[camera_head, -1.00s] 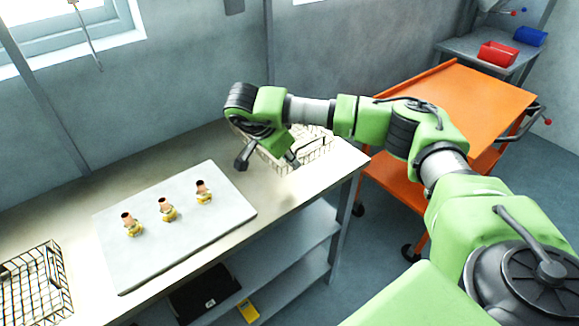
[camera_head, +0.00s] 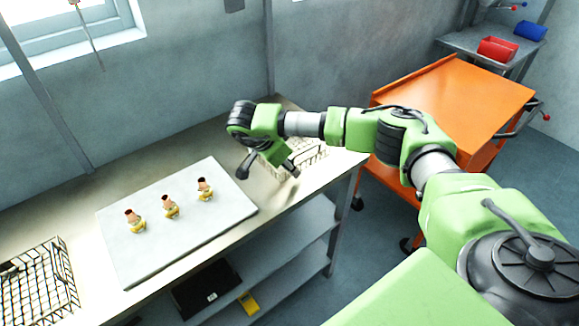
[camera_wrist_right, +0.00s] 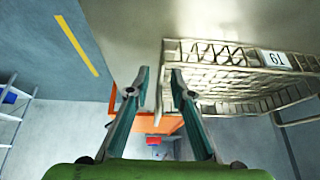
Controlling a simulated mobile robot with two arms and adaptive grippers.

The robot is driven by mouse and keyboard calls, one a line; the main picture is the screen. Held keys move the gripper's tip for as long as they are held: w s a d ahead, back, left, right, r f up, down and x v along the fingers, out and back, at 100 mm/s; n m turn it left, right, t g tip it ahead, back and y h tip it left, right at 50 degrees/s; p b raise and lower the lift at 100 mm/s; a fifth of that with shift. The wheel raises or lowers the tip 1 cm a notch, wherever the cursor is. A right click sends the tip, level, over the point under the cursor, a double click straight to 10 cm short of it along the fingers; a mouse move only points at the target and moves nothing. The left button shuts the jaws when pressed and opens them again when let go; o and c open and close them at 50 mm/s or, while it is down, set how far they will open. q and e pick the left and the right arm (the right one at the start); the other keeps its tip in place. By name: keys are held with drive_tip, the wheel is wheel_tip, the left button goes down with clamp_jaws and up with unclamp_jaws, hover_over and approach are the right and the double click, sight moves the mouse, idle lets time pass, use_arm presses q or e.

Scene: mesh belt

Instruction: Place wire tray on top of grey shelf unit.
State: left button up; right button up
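A pale wire tray (camera_head: 308,156) stands on the bench near its right end, partly hidden behind my right arm. It also shows in the right wrist view (camera_wrist_right: 235,85), with a white number label on its side. My right gripper (camera_head: 268,170) is over the bench at the tray's left side. A grey shelf unit (camera_head: 462,45) stands at the back right. My left gripper is out of view.
A grey board (camera_head: 150,250) with three brass-coloured fittings (camera_head: 168,206) lies on the bench. A dark wire basket (camera_head: 40,285) is at the lower left. An orange cart (camera_head: 455,100) stands right of the bench. Red (camera_head: 497,48) and blue (camera_head: 530,31) bins sit on the grey unit.

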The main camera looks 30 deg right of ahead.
drive_tip(key=b+v, duration=0.3)
drive_tip(key=v, duration=0.9)
